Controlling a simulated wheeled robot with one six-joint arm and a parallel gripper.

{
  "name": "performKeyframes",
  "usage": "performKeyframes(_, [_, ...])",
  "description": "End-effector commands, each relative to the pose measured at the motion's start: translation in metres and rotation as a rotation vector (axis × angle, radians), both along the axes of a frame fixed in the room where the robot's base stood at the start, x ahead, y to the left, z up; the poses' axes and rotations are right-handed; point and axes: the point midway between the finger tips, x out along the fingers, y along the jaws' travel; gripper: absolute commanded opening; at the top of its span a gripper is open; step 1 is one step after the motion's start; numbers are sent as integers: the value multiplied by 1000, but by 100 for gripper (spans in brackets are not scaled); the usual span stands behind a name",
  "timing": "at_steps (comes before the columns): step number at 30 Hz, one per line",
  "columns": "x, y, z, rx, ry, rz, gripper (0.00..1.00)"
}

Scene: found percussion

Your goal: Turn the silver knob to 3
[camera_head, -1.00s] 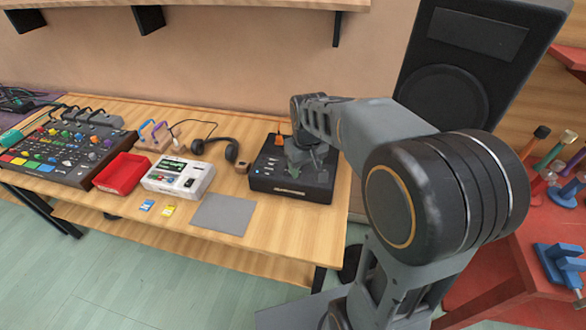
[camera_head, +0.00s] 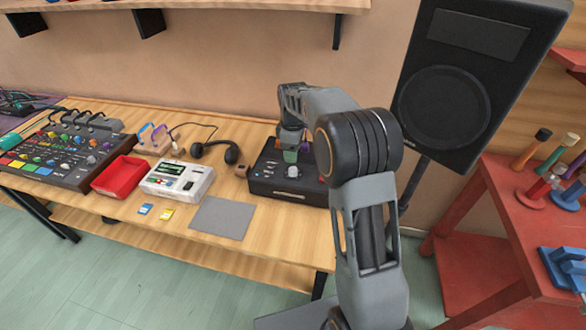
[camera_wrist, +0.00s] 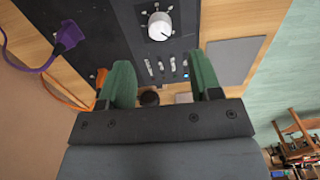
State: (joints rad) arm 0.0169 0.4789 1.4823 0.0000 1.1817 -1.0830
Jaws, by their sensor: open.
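The silver knob (camera_head: 293,171) sits on top of the black box (camera_head: 288,190) on the wooden table. The wrist view shows the knob (camera_wrist: 160,26) with light tick marks around it and a dark pointer line on its face; the numbers are too small to read. My gripper (camera_head: 291,155) has green fingers and is above the box, just behind the knob in the head view. In the wrist view my gripper (camera_wrist: 163,62) is open and empty, its fingers apart from the knob. A row of small sliders (camera_wrist: 167,65) lies between the knob and the fingers.
A purple plug (camera_wrist: 68,37) and an orange plug (camera_wrist: 101,78) are at the box's side. Left of the box are headphones (camera_head: 231,152), a white device (camera_head: 177,179), a red tray (camera_head: 119,174) and a grey mat (camera_head: 222,217). A speaker (camera_head: 446,101) stands right.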

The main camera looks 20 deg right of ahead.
Motion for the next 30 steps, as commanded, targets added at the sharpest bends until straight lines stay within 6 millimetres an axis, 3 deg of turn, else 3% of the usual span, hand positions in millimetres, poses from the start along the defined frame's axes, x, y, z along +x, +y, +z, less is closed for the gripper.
performKeyframes(6, [0, 0, -40, 0, 2, -1, 58])
performKeyframes(13, [0, 0, -69, 0, 1, -2, 58])
performKeyframes(28, [0, 0, -81, 0, -1, -2, 58])
performKeyframes(30, [0, 0, -81, 0, -1, -2, 53])
